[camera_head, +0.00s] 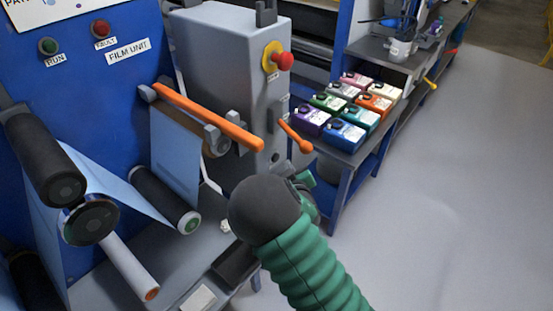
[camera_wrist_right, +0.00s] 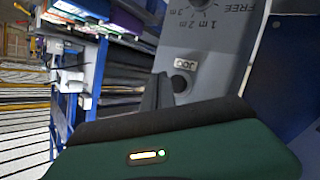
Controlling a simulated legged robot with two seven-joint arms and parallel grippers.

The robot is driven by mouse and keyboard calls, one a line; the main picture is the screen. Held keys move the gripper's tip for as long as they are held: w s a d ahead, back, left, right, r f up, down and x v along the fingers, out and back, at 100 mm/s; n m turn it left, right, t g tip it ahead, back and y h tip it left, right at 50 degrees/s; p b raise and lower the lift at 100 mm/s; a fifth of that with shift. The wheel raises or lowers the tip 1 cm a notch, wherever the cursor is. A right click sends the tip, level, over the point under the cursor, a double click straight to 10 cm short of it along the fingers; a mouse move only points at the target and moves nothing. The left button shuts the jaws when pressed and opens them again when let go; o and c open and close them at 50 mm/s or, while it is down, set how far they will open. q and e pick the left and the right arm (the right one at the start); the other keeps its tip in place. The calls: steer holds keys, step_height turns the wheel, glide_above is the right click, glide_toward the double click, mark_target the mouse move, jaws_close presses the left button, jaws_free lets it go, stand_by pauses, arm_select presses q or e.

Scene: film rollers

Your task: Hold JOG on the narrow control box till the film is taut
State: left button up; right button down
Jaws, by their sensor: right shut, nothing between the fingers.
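The narrow grey control box (camera_head: 225,62) stands behind the rollers, with a red stop button (camera_head: 282,60) on its side. In the right wrist view its grey panel carries a JOG label (camera_wrist_right: 185,63) above a dark round button (camera_wrist_right: 180,84). My right gripper (camera_wrist_right: 158,92) is shut and empty, its dark fingertips just left of that button; I cannot tell whether they touch. In the head view my wrist hides most of this gripper. Pale blue film (camera_head: 176,163) runs over the rollers; its tautness is unclear. My left gripper is not in view.
An orange bar (camera_head: 208,117) and orange lever (camera_head: 296,137) stick out close to my right wrist. Dark rollers (camera_head: 165,198) are at left. Several coloured containers (camera_head: 345,134) stand on a bench behind. The floor at right is clear.

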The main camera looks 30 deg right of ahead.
steer(key=shift+w+a, duration=0.2)
steer(key=shift+w, duration=0.35)
stand_by(1.6)
steer(key=shift+w+a+r, duration=0.1)
steer(key=shift+w+a, duration=0.05)
steer(key=shift+w, duration=0.2)
steer(key=shift+w+a, duration=0.2)
steer(key=shift+w, duration=0.25)
stand_by(1.7)
steer(key=shift+s, duration=0.15)
stand_by(2.1)
steer(key=shift+s+d, duration=0.3)
steer(key=shift+s, duration=0.4)
steer(key=shift+s+d, duration=0.35)
steer(key=shift+s, duration=0.4)
steer(key=shift+s+d, duration=0.3)
steer(key=shift+s, duration=0.5)
steer(key=shift+s+d, duration=0.35)
steer(key=shift+s, duration=0.4)
